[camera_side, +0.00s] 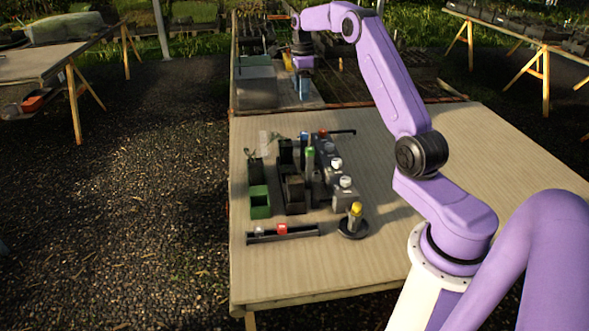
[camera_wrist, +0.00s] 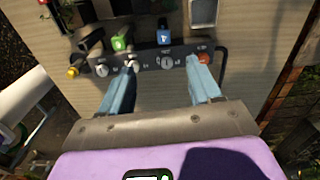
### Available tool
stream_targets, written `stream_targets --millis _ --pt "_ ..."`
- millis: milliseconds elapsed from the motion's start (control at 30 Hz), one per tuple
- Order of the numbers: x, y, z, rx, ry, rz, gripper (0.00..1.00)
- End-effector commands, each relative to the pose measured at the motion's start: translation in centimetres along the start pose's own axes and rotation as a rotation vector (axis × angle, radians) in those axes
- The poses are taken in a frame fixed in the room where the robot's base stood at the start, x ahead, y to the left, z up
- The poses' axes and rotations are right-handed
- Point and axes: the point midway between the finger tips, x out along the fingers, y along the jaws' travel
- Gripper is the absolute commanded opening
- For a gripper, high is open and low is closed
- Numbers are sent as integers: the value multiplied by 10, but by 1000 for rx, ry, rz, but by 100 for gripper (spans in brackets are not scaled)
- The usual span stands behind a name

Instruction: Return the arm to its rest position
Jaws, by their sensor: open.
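My purple arm (camera_side: 385,75) reaches over the wooden table to its far side. My gripper (camera_side: 304,92) hangs there, pointing down, small in the side view. In the wrist view my gripper (camera_wrist: 158,76) shows two pale blue fingers spread wide apart, with nothing held between them. Beyond the fingertips lies a dark panel (camera_wrist: 146,64) with several knobs. I cannot tell the exact height of the fingers above the surface below.
The table's front is clear.

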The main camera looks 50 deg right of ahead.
Motion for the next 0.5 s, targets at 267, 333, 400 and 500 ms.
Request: stream_targets --millis 267,333,400,500 --pt "-22 75 91 -523 -2 -6 63" --pt "-27 102 110 -679 -2 -8 63" --pt "-31 130 128 -835 -3 -9 63" --pt "-36 172 146 -1058 -3 -12 63"
